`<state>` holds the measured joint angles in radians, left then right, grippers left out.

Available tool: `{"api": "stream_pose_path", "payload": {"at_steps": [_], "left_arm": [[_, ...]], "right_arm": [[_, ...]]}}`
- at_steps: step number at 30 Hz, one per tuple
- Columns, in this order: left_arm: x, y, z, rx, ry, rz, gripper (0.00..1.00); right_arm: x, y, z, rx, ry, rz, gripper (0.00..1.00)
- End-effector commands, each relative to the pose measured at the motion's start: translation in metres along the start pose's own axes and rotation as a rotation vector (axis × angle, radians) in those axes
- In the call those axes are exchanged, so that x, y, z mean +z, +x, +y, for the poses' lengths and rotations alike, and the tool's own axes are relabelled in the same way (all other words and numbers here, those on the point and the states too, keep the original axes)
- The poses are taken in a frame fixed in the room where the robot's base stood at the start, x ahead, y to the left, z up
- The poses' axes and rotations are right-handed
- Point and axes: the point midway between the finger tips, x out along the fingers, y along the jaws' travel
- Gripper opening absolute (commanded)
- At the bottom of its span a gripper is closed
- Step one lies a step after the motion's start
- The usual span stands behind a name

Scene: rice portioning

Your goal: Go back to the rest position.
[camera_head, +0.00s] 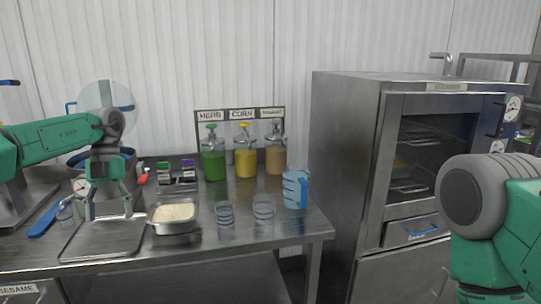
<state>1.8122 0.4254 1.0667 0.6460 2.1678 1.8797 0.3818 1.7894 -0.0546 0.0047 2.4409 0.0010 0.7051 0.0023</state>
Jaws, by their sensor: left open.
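My left gripper (108,208) hangs fingers-down above the metal tray (102,246) on the steel table. Its fingers are apart, and I see nothing between them. A metal pan of rice (174,216) stands just right of the tray, apart from the gripper. Two clear measuring cups, a left one (224,213) and a right one (264,208), stand right of the pan. My right arm shows at the right edge, in front of the oven; its gripper is out of view.
Green, yellow and tan dispensers (245,162) stand under labels at the back. A blue pitcher (295,190) stands near the right end of the table (290,228). A blue-handled utensil (43,222) lies left. A steel oven (350,170) stands right of the table.

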Motion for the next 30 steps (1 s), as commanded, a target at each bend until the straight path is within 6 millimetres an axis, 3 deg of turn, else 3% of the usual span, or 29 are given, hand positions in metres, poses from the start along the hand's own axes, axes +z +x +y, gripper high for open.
{"api": "stream_pose_path", "payload": {"at_steps": [11, 20, 23, 26, 30], "left_arm": [[0.025, 0.056, -0.003, 0.333, 0.126, -0.082, 0.64], [0.057, 0.123, -0.008, 0.795, 0.434, -0.203, 0.64], [0.071, 0.158, -0.018, 1.008, 0.653, -0.248, 0.64], [0.082, 0.207, -0.038, 1.236, 0.985, -0.286, 0.64], [0.068, 0.297, -0.069, 1.450, 1.560, -0.283, 0.64]], "right_arm": [[0.000, 0.013, 0.000, 0.000, 0.000, 0.001, 0.28], [0.002, 0.031, 0.000, 0.000, 0.000, 0.000, 0.28], [0.002, 0.041, 0.000, 0.000, 0.000, 0.000, 0.28], [0.003, 0.054, 0.000, 0.000, 0.000, 0.000, 0.28], [0.004, 0.071, -0.001, 0.000, 0.000, 0.000, 0.28]]}}
